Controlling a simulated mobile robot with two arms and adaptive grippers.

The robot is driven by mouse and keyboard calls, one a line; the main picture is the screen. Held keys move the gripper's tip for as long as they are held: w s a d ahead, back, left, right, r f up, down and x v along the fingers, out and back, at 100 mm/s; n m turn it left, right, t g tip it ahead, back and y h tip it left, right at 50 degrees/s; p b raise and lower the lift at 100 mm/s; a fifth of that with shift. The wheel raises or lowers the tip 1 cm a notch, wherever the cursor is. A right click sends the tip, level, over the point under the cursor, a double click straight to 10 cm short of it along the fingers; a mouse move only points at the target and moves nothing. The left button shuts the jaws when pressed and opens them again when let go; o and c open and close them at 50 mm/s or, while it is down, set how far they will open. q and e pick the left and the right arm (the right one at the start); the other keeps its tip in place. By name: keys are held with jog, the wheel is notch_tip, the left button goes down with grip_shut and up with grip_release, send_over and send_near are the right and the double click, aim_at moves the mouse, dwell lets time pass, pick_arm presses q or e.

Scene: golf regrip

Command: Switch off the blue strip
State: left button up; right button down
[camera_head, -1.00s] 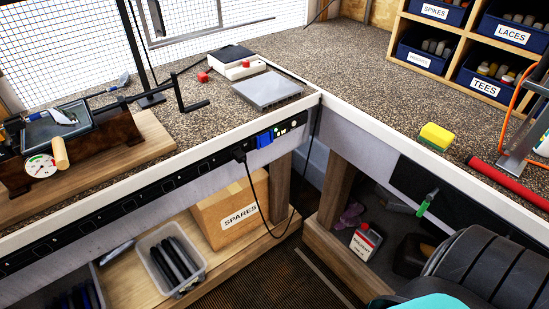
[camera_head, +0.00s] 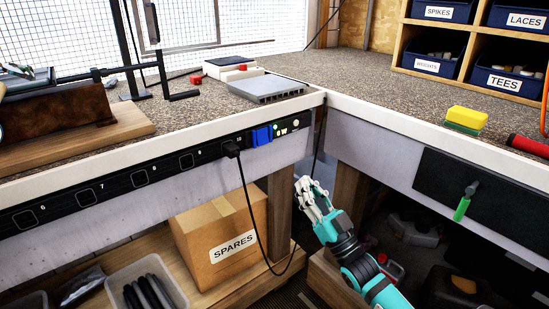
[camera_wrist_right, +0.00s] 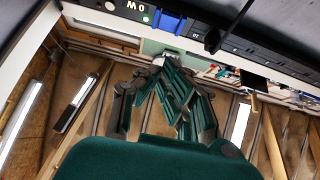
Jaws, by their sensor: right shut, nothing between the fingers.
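A long black power strip (camera_head: 110,188) runs along the bench's front face, with numbered square sockets. Near its right end is a blue block (camera_head: 262,135), with white marks and a small round light (camera_head: 295,122) to its right. In the right wrist view, the blue block (camera_wrist_right: 170,22) is at the top, beside a small green light (camera_wrist_right: 145,18). My right gripper (camera_head: 304,187) is shut and empty, below and right of the blue block, apart from the strip. It also shows in the right wrist view (camera_wrist_right: 168,60). My left gripper is out of view.
A black plug (camera_head: 231,149) sits in the strip just left of the blue block; its cord hangs in a loop near my right gripper. A SPARES box (camera_head: 225,225) stands below. A green-handled tool (camera_head: 464,205) hangs on the right bench's dark panel.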

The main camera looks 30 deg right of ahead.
send_near(264, 131)
notch_tip(264, 131, up, 4)
jog(key=w, duration=0.1)
jog(key=w+f+b, duration=0.1)
jog(key=w, duration=0.1)
jog(key=shift+w+a, duration=0.1)
jog(key=shift+w, duration=0.1)
jog(key=shift+w+b, duration=0.25)
jog(key=shift+b, duration=0.05)
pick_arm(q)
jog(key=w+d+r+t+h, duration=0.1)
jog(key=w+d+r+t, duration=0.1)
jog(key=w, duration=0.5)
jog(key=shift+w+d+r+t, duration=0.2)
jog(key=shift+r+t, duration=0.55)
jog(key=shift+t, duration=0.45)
